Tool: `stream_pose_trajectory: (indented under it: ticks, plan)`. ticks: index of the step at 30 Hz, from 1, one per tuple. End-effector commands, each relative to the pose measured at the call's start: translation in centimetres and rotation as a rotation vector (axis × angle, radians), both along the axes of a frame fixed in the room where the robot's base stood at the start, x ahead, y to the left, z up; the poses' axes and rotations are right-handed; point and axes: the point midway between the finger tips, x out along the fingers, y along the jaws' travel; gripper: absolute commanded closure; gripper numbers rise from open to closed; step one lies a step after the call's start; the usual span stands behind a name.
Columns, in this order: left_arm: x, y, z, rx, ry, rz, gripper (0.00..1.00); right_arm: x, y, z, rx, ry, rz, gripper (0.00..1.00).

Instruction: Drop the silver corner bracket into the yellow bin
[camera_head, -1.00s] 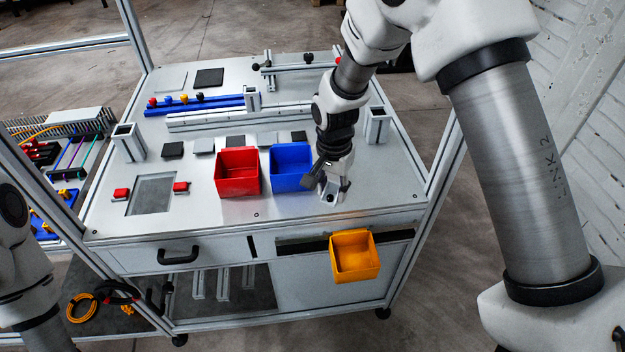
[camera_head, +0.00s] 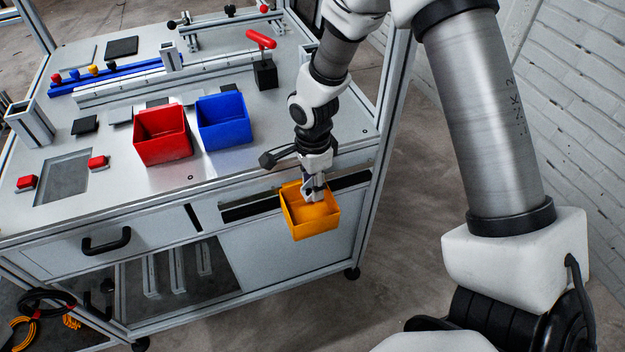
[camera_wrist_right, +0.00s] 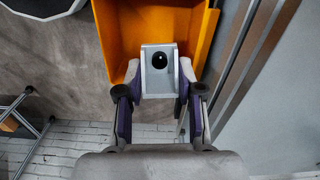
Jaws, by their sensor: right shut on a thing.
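The yellow bin (camera_head: 311,222) hangs on the front of the workbench, below the tabletop edge, with its opening up. My right gripper (camera_head: 313,194) is over the bin's opening, pointing down, shut on the silver corner bracket. In the right wrist view, the bracket (camera_wrist_right: 158,70) is a small silver piece with a dark round hole, held between the fingers of my right gripper (camera_wrist_right: 158,92). The orange-yellow bin wall (camera_wrist_right: 130,25) shows behind it. Whether the bracket is below the bin's rim is hard to tell. My left gripper is out of view.
A red bin (camera_head: 163,136) and a blue bin (camera_head: 224,124) stand on the workbench top (camera_head: 190,190) left of my right arm. A black block with a red handle (camera_head: 263,62) stands farther back. A drawer with a black handle (camera_head: 105,241) is at the front left.

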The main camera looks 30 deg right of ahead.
Motion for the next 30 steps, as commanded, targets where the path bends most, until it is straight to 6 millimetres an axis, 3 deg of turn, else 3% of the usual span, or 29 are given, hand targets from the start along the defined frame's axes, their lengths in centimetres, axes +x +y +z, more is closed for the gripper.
stream_pose_trajectory:
  ticks: [8, 9, 10, 11, 22, 26, 30]
  plan:
    - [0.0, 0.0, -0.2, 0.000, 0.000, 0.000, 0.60, 0.0, 0.0, -0.3, 0.000, -0.001, 0.000, 0.99]
    - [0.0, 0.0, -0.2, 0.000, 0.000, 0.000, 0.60, 0.0, 0.0, -0.2, 0.000, -0.001, 0.000, 0.49]
    - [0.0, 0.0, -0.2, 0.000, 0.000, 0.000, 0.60, 0.0, 0.0, -0.2, 0.000, -0.001, 0.000, 0.39]
    - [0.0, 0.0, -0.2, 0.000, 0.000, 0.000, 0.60, 0.0, 0.0, -0.2, 0.000, -0.001, 0.000, 0.34]
    - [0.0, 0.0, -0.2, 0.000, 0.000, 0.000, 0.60, 0.1, 0.0, 0.3, -0.001, -0.002, 0.000, 0.34]
    - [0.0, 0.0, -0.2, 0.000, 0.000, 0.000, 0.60, 0.1, 0.0, 2.6, -0.001, -0.005, 0.000, 0.34]
    - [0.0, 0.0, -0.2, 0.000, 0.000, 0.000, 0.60, 0.2, 0.0, 6.3, 0.000, -0.007, 0.001, 0.34]
